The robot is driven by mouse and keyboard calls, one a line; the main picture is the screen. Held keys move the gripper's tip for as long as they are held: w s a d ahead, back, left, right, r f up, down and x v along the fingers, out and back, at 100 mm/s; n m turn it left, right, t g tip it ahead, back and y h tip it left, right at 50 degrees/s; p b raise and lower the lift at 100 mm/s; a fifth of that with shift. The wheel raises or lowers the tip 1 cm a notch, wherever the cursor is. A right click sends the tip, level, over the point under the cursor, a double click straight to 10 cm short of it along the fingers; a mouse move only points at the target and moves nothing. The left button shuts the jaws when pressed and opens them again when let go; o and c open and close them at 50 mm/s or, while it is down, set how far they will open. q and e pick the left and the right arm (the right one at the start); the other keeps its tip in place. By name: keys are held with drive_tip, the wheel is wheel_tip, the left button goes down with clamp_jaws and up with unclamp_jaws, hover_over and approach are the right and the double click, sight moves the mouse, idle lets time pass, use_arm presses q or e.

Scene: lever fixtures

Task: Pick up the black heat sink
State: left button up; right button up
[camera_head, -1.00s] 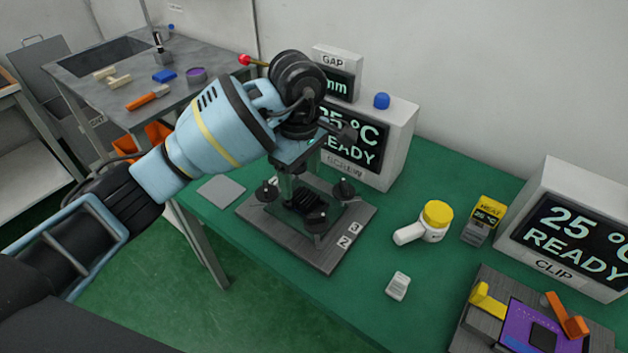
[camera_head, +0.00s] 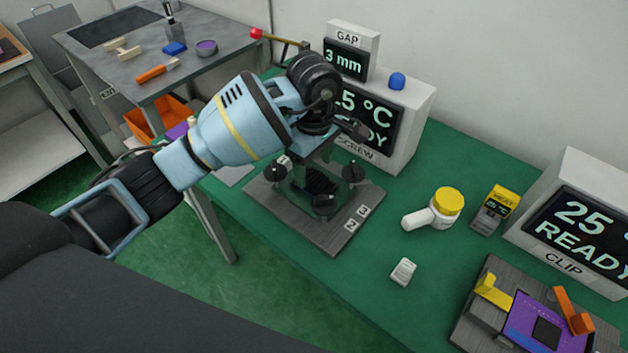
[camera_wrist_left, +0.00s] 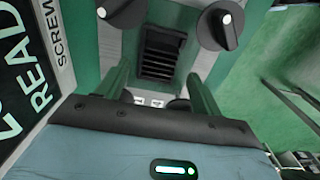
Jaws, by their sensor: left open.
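The black finned heat sink (camera_head: 320,182) sits in the middle of the screw fixture (camera_head: 333,238), among several black knobs with white marks. In the left wrist view the heat sink (camera_wrist_left: 161,53) lies ahead, between and just beyond the fingertips. My left gripper (camera_head: 314,160) points down over the fixture; in the wrist view the gripper (camera_wrist_left: 158,75) has its two fingers apart with nothing between them. I cannot tell the exact height of the fingertips above the heat sink. My right gripper is out of view.
Behind the fixture stand the SCREW display box (camera_head: 408,120) and the GAP display (camera_head: 346,60).

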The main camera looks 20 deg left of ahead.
sight(314, 177)
use_arm(q)
drive_tip(key=shift+f, duration=1.5)
drive_tip(key=c, duration=1.1)
drive_tip(key=shift+w, duration=0.1)
drive_tip(key=shift+r, duration=0.1)
drive_tip(key=shift+r, duration=0.45)
wheel_tip(314, 177, up, 2)
drive_tip(key=shift+r, duration=0.25)
drive_tip(key=s+a, duration=0.2)
drive_tip(key=s, duration=0.3)
drive_tip(key=s+a+r, duration=0.1)
drive_tip(key=s+a, duration=0.1)
drive_tip(key=s, duration=0.2)
drive_tip(key=s+a+b, duration=0.1)
drive_tip(key=s+a, duration=0.2)
drive_tip(key=s, duration=0.2)
drive_tip(key=shift+s+r, duration=0.15)
drive_tip(key=shift+s, duration=0.15)
